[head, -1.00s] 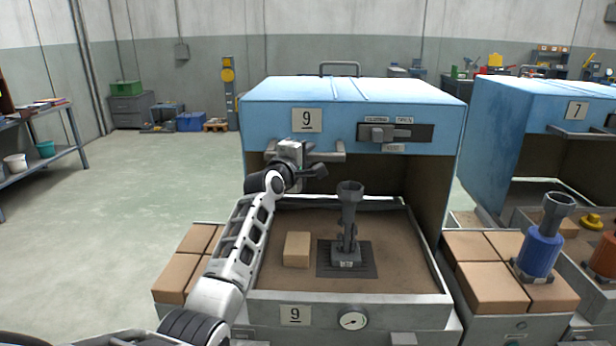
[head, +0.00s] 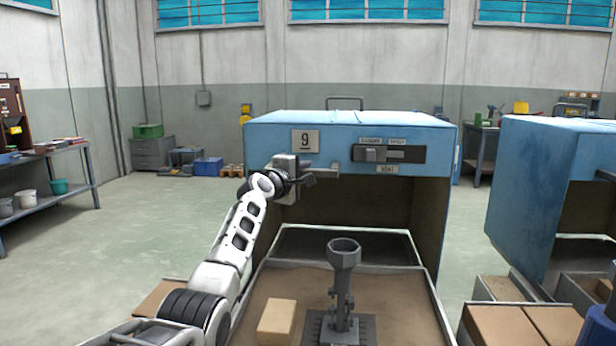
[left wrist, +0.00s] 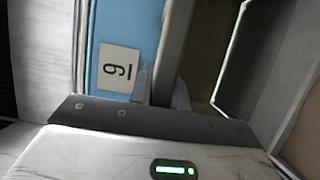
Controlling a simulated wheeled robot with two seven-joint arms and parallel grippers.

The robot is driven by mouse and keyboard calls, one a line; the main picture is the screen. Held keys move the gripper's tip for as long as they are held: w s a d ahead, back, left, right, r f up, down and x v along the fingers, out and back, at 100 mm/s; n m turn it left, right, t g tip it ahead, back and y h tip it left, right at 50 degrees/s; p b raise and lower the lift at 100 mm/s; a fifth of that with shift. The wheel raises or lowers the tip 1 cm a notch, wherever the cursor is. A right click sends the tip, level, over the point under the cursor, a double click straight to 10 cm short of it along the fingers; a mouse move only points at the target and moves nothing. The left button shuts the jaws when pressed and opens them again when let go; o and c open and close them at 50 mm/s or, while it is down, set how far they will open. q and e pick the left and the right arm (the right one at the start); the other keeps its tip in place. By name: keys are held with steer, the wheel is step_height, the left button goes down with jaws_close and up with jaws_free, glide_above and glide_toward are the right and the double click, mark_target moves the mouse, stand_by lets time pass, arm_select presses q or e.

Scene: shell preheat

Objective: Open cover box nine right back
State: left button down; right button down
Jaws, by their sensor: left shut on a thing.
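The blue cover (head: 340,132) of box nine bears a "9" plate (head: 305,141) and stands raised over the tray, its front side open below. A grey handle bar (head: 325,170) runs along its lower front edge. My left gripper (head: 306,180) is at this bar, and in the left wrist view its fingers (left wrist: 163,92) are shut on the bar (left wrist: 172,45), one on each side. The "9" plate (left wrist: 118,68) shows beside them. A dark slider panel (head: 389,153) sits right of the plate, its knob toward the left. My right gripper is not in view.
The tray (head: 425,290) below holds a tan block (head: 277,321) and a grey upright funnel-topped fixture (head: 343,275). Another blue-covered box (head: 540,180) stands to the right, with tan bricks (head: 525,325) in front. Open floor (head: 150,220) lies left.

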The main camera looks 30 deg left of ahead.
arm_select(q)
steer(key=c, duration=1.3)
jaws_free()
steer(key=shift+s, duration=0.1)
steer(key=shift+s+d, duration=0.1)
steer(key=shift+s, duration=0.45)
steer(key=shift+s+d+p, duration=0.15)
steer(key=shift+s+d, duration=0.05)
steer(key=shift+s, duration=2.25)
steer(key=shift+s+d+p, duration=0.15)
steer(key=shift+s+p, duration=0.05)
steer(key=shift+s, duration=2.2)
steer(key=shift+s+d+p, duration=0.15)
steer(key=shift+s+d, duration=0.05)
steer(key=shift+s, duration=2.25)
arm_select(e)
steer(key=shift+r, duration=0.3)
